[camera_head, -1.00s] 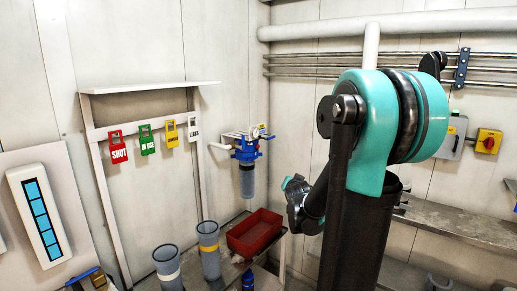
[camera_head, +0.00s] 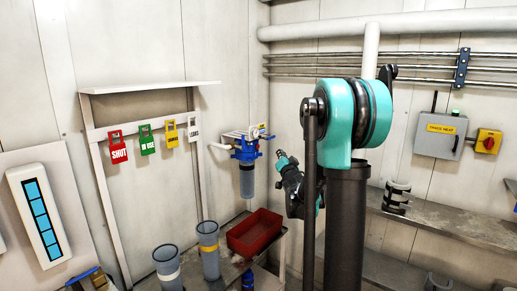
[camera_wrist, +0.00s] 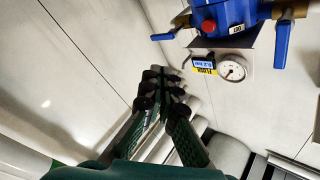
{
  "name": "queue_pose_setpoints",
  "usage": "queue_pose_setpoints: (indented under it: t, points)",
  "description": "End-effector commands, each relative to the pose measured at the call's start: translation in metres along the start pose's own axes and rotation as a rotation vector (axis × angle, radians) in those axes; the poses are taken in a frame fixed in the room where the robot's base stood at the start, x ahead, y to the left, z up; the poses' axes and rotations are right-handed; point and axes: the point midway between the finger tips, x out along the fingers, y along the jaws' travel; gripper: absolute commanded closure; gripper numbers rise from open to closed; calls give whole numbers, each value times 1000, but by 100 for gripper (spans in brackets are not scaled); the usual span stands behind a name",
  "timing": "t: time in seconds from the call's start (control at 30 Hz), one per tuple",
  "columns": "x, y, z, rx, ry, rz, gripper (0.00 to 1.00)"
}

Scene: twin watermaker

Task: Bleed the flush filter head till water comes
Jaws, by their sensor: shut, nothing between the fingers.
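The flush filter head (camera_head: 246,153) is a blue head on the back wall, with a grey-blue bowl (camera_head: 247,182) hanging below it. In the wrist view, the blue head (camera_wrist: 226,14) is at the top right, with a red button (camera_wrist: 208,26) and blue-handled valves beside it. A round white gauge (camera_wrist: 232,67) and a yellow-and-blue FLUSH label (camera_wrist: 204,66) are near it. My gripper (camera_wrist: 164,78) is shut and empty, apart from the head and to the picture's left of the gauge. In the head view, my gripper (camera_head: 283,156) is right of the filter. No water shows.
A red tray (camera_head: 255,234) stands on a bench below the filter, beside two grey cups (camera_head: 208,250). Coloured tags (camera_head: 145,139) hang on a rack at left. A grey box (camera_head: 440,136) and a yellow switch box (camera_head: 487,141) are on the right wall.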

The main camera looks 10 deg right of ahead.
Motion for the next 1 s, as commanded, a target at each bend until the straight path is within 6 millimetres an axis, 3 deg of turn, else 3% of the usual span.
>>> queue_pose_setpoints:
  t: [1.0]
  points:
    - [58,-42,42,1,-1,0,100]
